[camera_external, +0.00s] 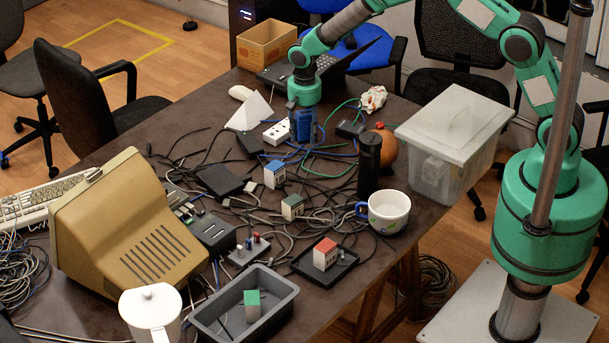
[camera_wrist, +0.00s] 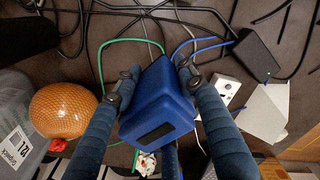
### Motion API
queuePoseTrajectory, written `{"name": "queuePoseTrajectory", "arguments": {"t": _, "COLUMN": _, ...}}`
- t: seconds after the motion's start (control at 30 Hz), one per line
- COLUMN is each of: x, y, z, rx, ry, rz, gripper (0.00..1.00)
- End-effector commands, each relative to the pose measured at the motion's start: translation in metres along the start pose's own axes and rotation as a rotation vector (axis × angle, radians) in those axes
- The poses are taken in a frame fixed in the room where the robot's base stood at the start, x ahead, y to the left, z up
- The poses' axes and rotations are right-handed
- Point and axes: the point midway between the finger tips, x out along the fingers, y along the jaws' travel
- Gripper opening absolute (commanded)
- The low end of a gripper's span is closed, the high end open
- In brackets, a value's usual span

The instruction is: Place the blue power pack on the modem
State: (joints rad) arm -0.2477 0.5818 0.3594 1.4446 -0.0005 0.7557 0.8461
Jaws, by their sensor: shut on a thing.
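My gripper (camera_external: 303,134) points down over the far middle of the table. In the wrist view its fingers (camera_wrist: 158,72) are shut on the blue power pack (camera_wrist: 160,110), a blue box with a dark panel. In the outside view the pack is hard to separate from the blue fingers, and I cannot tell its height above the table. No modem is clearly marked. A flat black box (camera_external: 220,180) lies among cables left of centre, and a smaller black box (camera_external: 249,144) is left of my gripper, also in the wrist view (camera_wrist: 257,55).
A white power strip (camera_external: 277,133) and white pyramid (camera_external: 250,112) are left of my gripper. A black cylinder (camera_external: 369,165), orange ball (camera_external: 389,150) and clear bin (camera_external: 455,125) stand to the right. Small boxes and many cables crowd the middle.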

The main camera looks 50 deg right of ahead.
Motion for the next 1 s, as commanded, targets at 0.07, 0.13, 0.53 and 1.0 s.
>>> {"name": "queuePoseTrajectory", "arguments": {"t": 0.07, "x": -0.004, "y": -0.019, "z": 0.021, "rx": -0.081, "ry": 0.0, "rz": 0.001, "gripper": 0.01}}
{"name": "queuePoseTrajectory", "arguments": {"t": 0.13, "x": -0.003, "y": -0.035, "z": 0.04, "rx": -0.156, "ry": -0.001, "rz": 0.001, "gripper": 0.01}}
{"name": "queuePoseTrajectory", "arguments": {"t": 0.53, "x": 0.006, "y": -0.099, "z": 0.139, "rx": -0.528, "ry": 0.002, "rz": -0.001, "gripper": 0.01}}
{"name": "queuePoseTrajectory", "arguments": {"t": 1.0, "x": 0.011, "y": -0.11, "z": 0.16, "rx": -0.609, "ry": 0.003, "rz": -0.002, "gripper": 0.01}}
